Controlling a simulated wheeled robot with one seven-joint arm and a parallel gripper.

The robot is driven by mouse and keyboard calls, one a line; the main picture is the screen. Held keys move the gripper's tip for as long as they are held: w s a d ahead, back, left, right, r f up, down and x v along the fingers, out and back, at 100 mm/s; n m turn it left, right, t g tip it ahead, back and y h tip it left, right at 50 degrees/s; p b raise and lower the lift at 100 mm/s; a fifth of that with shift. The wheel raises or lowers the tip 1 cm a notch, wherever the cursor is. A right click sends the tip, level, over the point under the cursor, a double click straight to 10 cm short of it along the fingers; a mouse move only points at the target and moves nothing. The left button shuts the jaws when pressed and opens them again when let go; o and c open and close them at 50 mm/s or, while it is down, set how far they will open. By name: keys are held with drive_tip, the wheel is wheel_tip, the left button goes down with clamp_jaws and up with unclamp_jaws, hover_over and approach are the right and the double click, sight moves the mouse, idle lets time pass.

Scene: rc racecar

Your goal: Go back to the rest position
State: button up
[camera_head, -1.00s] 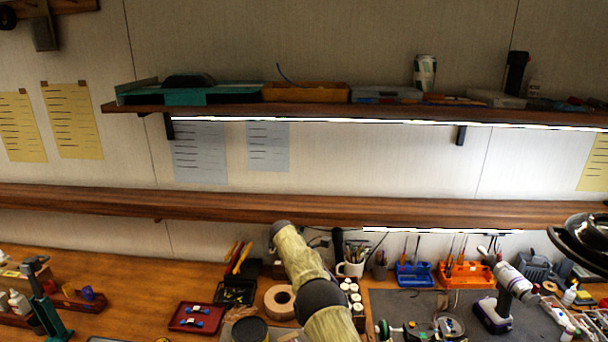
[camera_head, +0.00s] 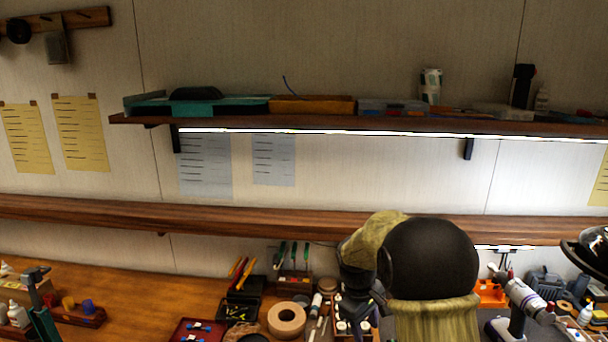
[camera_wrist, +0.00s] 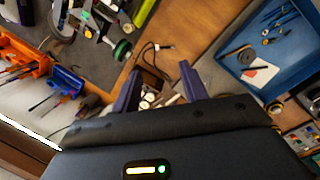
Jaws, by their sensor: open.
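My gripper shows in the wrist view (camera_wrist: 160,88) with its two dark fingers spread apart and nothing between them. It is open above the workbench (camera_head: 130,275), with small white items and a dark cable beyond the fingertips. In the head view my arm is raised in front of the bench. My gripper there (camera_head: 360,300) is dark and partly hidden by the arm, over the small white jars.
A lower shelf (camera_head: 250,217) and an upper shelf (camera_head: 330,112) span the wall behind the arm. A tape roll (camera_head: 287,319), a red tray (camera_head: 197,331) and a drill (camera_head: 517,310) stand on the bench. A blue tray (camera_wrist: 270,50) lies at right in the wrist view.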

drive_tip(key=s+f+m+t+y+b, duration=0.1)
drive_tip(key=s+m, duration=0.7)
drive_tip(key=s, duration=1.1)
drive_tip(key=shift+s+d+t+y+b, duration=0.25)
drive_tip(key=shift+d+t+y, duration=0.3)
drive_tip(key=shift+t, duration=0.35)
drive_tip(key=shift+a+f, duration=0.1)
drive_tip(key=shift+c, duration=0.2)
drive_tip(key=shift+c, duration=0.5)
